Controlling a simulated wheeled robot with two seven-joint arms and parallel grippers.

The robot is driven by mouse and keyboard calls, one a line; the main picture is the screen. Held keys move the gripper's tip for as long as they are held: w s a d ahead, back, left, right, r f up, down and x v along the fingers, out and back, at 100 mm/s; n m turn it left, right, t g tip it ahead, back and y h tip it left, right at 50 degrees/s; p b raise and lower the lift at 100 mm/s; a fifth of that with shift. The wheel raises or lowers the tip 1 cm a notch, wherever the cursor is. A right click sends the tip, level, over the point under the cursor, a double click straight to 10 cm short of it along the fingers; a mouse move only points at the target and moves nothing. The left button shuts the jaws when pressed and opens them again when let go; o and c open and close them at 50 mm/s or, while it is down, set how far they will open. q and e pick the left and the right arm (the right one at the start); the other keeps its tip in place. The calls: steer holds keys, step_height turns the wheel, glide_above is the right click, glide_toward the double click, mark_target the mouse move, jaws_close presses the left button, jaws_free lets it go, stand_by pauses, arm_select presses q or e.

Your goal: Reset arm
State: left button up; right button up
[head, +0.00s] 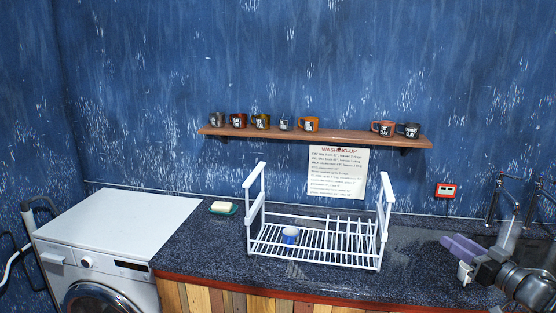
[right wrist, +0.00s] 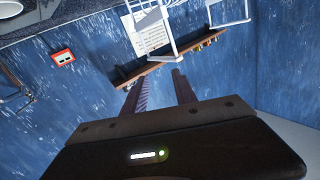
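My right gripper (head: 462,247) is at the right of the head view, over the right part of the counter. Its purplish fingers point left and toward the back. In the right wrist view the two fingers (right wrist: 158,92) stand apart with a gap between them, and nothing is held. The right arm comes in from the lower right edge of the head view. My left arm and gripper are not in view.
A white dish rack (head: 322,247) holding a blue-and-white mug (head: 291,235) stands on the dark counter (head: 205,250), left of my gripper. A wooden shelf (head: 350,135) carries several mugs. A washing machine (head: 115,240) is at left; taps (head: 515,205) are at right.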

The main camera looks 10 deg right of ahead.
steer(key=w+d+f+m+h, duration=0.1)
steer(key=d+f+m+h, duration=0.1)
steer(key=d+f+h, duration=0.25)
steer(key=s+a+f+m+g, duration=0.1)
steer(key=a+f+g, duration=0.1)
steer(key=a+f, duration=0.5)
steer(key=a+f+m+g, duration=0.1)
steer(key=a+f+g, duration=0.15)
steer(key=f, duration=0.85)
steer(key=s+a+f+m+g, duration=0.1)
steer(key=a+f+g, duration=0.1)
steer(key=a+f, duration=0.45)
steer(key=s+a+f+g+y, duration=0.1)
steer(key=s+a+f+g, duration=0.2)
steer(key=s+a+f, duration=0.5)
steer(key=s+a+f+g+y, duration=0.1)
steer(key=s+a+f+g, duration=0.2)
steer(key=s+a+f, duration=0.35)
steer(key=s+a+f+n+g+y, duration=0.1)
steer(key=s+a+f+g, duration=0.1)
steer(key=s+a, duration=0.5)
steer(key=s+a+f+n+g+y, duration=0.1)
steer(key=s+a+f+g, duration=0.1)
steer(key=s+a, duration=0.5)
steer(key=a, duration=0.4)
steer(key=shift+a+y, duration=0.35)
steer(key=shift+a, duration=0.05)
steer(key=shift+g, duration=0.25)
